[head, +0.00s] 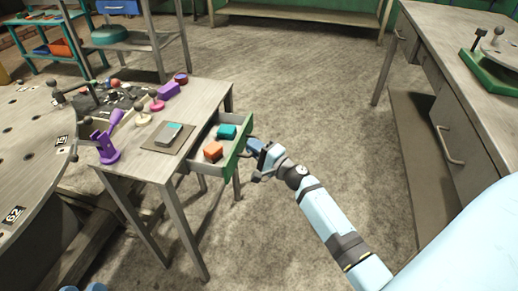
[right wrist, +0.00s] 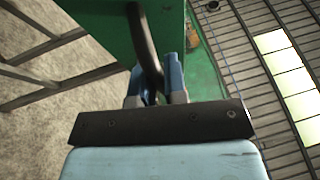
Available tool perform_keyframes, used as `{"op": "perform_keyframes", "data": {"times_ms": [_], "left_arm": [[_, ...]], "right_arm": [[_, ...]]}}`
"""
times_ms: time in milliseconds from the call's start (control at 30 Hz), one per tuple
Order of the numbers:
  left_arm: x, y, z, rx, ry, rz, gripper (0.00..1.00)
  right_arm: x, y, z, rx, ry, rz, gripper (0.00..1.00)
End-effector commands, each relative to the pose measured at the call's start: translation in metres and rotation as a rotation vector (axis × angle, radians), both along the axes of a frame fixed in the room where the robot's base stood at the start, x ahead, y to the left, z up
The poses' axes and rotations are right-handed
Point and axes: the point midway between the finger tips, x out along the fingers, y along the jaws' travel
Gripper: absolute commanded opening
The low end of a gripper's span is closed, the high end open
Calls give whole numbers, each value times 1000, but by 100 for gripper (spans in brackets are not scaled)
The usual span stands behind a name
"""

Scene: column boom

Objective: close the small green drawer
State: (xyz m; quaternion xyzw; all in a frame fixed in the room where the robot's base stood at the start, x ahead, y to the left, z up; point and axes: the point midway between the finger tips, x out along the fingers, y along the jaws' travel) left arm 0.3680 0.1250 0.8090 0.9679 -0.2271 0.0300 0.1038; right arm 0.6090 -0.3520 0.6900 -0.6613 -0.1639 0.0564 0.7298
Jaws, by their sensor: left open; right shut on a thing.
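The small green drawer (head: 236,148) stands pulled out from the right side of a small wooden table. An orange block (head: 213,151) and a teal block (head: 227,131) lie inside it. My right gripper (head: 254,147) is at the drawer's green front, on its outer side. In the right wrist view, the blue fingers of my right gripper (right wrist: 157,84) are shut on the dark bar handle (right wrist: 146,45) of the green front (right wrist: 105,28). Two blue tips of my left gripper (head: 83,288) show apart at the bottom left edge, away from the drawer; the rest is out of frame.
The small table (head: 205,97) carries a purple stand (head: 106,146), a flat grey item on a brown mat (head: 160,141), and several small objects. A round table (head: 25,165) stands left. A workbench (head: 449,62) stands right. The floor between is clear.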

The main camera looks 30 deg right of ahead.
Motion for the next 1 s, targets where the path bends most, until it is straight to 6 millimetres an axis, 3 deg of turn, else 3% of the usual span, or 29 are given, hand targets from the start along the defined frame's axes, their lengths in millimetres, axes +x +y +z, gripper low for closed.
{"op": "perform_keyframes", "data": {"times_ms": [133, 400, 800, 833, 900, 1000], "left_arm": [[-3, -6, 17, -52, -87, -27, 43], [0, -9, -12, -11, 6, -54, 43], [1, -10, -15, -3, 23, -58, 43], [1, -10, -15, -3, 23, -58, 43], [1, -10, -15, -4, 24, -58, 43], [1, -10, -15, -4, 24, -58, 43]], "right_arm": [[35, 29, -3, 4, -5, 1, 0], [80, 68, -1, 2, -3, 0, 0], [87, 75, 1, 0, -2, 1, 0], [87, 75, 1, 0, -2, 1, 17], [87, 75, 2, 1, -3, 1, 33], [87, 75, 1, 1, -2, 0, 37]]}}
